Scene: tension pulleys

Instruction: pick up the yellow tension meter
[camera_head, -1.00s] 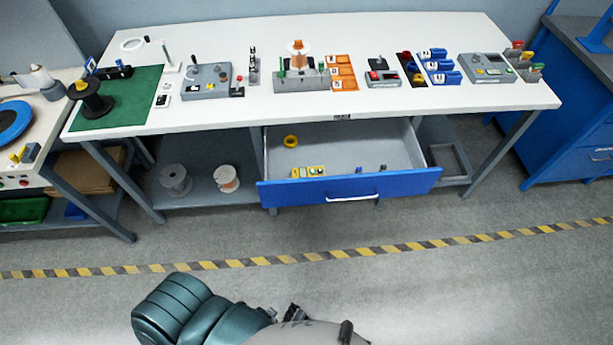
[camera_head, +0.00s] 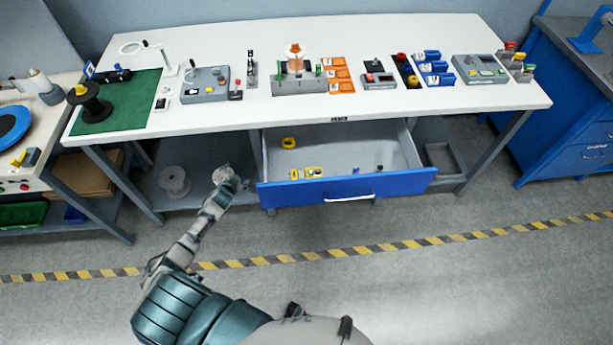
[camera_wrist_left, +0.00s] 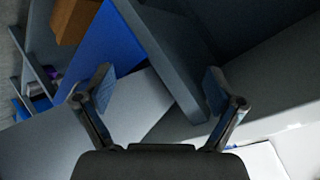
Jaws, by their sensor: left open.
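A small yellow block-shaped thing (camera_head: 313,172), which looks like the yellow tension meter, lies at the front left inside the open blue drawer (camera_head: 400,183). Its details are too small to make out. My left gripper (camera_head: 237,181) is left of the drawer, apart from the yellow thing, in front of the lower shelf. In the left wrist view my left gripper (camera_wrist_left: 158,88) is open, with nothing between its fingers. The yellow thing cannot be made out in that view. My right gripper is not in view.
A yellow ring (camera_head: 289,142) and small blue and dark items lie in the drawer. The white tabletop (camera_head: 240,118) above holds several devices. A pale spool (camera_head: 174,181) stands on the lower shelf; another is largely hidden by my gripper. Floor before the drawer is clear.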

